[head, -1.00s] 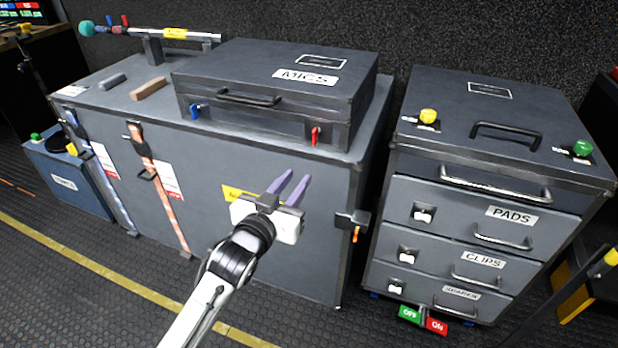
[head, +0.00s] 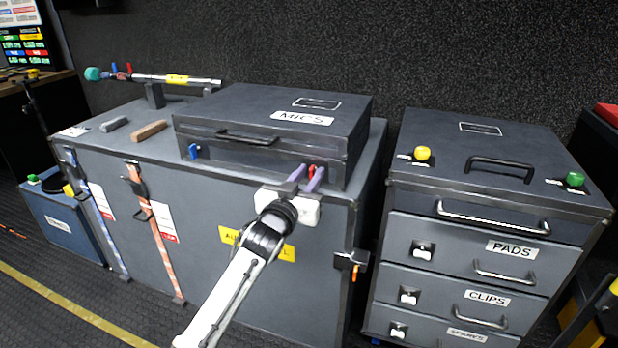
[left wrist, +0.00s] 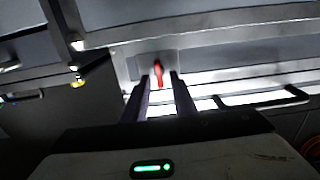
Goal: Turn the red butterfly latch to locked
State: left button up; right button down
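The red butterfly latch (head: 311,172) is on the front right of the dark MICS case (head: 300,150). In the head view it is partly hidden by my fingers. My left gripper (head: 308,178) is at the latch with its two purple fingers apart. In the left wrist view the red latch (left wrist: 158,74) stands upright just beyond and between the open fingertips (left wrist: 159,76). I cannot tell whether the fingers touch it. My right gripper is not in view.
The MICS case sits on a large grey trunk (head: 200,235). A blue latch (head: 194,152) is on the case's left front. A drawer cabinet (head: 470,240) with yellow (head: 423,153) and green knobs (head: 575,179) stands to the right.

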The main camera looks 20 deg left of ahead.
pick_arm(q)
grip_shut()
